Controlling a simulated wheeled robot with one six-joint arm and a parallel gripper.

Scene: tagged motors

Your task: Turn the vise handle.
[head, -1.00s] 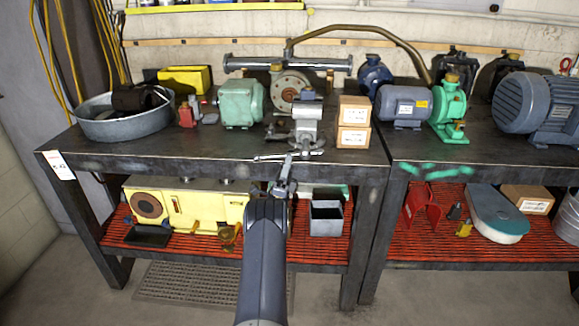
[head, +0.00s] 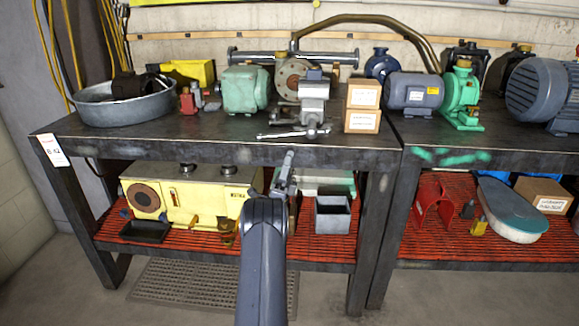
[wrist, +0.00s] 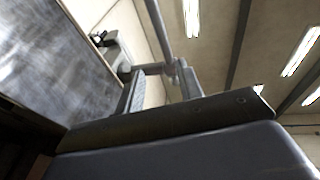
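The grey vise (head: 314,100) stands near the front edge of the left workbench. Its thin bar handle (head: 280,135) lies crosswise at the front of the vise, close to the bench edge. My gripper (head: 285,170) shows in front of the bench, below the handle in the picture and apart from it there. In the wrist view my gripper (wrist: 160,88) has a gap between its ribbed finger and the other finger, with nothing clearly held. A light bar runs up beyond the fingers there; I cannot tell whether it is the handle.
The bench top (head: 190,137) holds a metal basin (head: 125,108), a mint-green gearbox (head: 243,90) and two cardboard boxes (head: 361,121) right beside the vise. A yellow machine (head: 190,195) and a grey bin (head: 332,214) sit on the lower shelf.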

